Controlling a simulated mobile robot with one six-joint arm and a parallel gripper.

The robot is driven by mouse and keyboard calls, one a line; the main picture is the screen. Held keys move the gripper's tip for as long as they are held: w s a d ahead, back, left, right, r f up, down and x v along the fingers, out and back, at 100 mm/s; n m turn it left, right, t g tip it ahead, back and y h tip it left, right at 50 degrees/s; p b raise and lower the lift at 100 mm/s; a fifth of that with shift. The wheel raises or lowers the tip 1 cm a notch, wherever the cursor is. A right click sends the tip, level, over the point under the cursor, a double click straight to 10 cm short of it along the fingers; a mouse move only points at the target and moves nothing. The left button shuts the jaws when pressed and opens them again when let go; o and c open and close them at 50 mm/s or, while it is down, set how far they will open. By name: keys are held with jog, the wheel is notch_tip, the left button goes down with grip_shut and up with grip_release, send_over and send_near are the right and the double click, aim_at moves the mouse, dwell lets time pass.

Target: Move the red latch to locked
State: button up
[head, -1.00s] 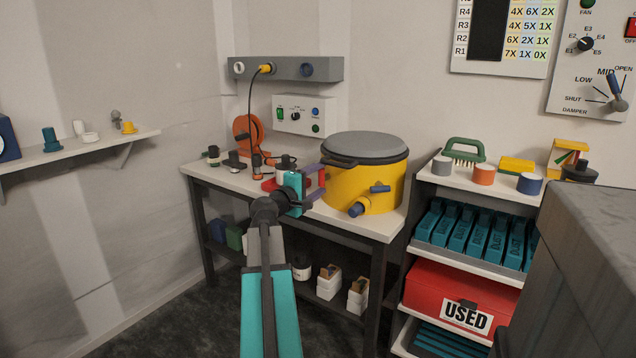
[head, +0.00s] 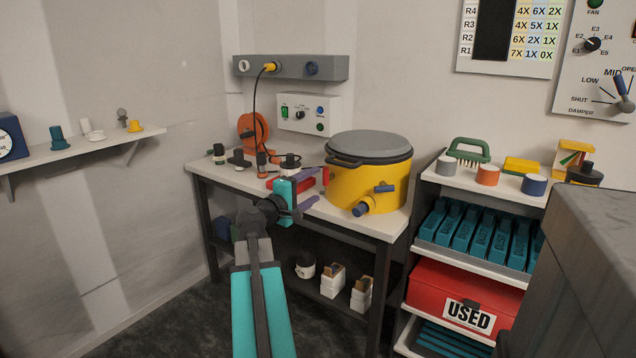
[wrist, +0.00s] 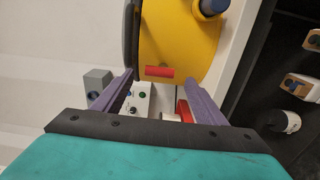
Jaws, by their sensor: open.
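The yellow pot (head: 365,188) with a grey lid (head: 370,147) stands on the bench. The red latch (head: 326,179) is a small red bar on the pot's left side. In the wrist view the latch (wrist: 159,72) lies crosswise on the yellow wall, near the lid's dark rim. My gripper (head: 314,186) is left of the pot, its purple fingers pointing toward it. In the wrist view my gripper (wrist: 159,78) is open and empty, with the latch in view between the finger ends. I cannot tell whether the fingers touch the pot.
A red object (head: 306,184) lies on the bench (head: 345,218) behind my gripper. A black cable (head: 254,115) hangs from the grey wall rail (head: 290,68). A shelf unit (head: 431,175) stands to the right.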

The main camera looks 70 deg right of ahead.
jog(key=p+v, duration=0.1)
jog(key=v, duration=0.6)
jog(key=shift+a, duration=0.2)
jog(key=shift+w, duration=0.1)
jog(key=shift+r, duration=0.1)
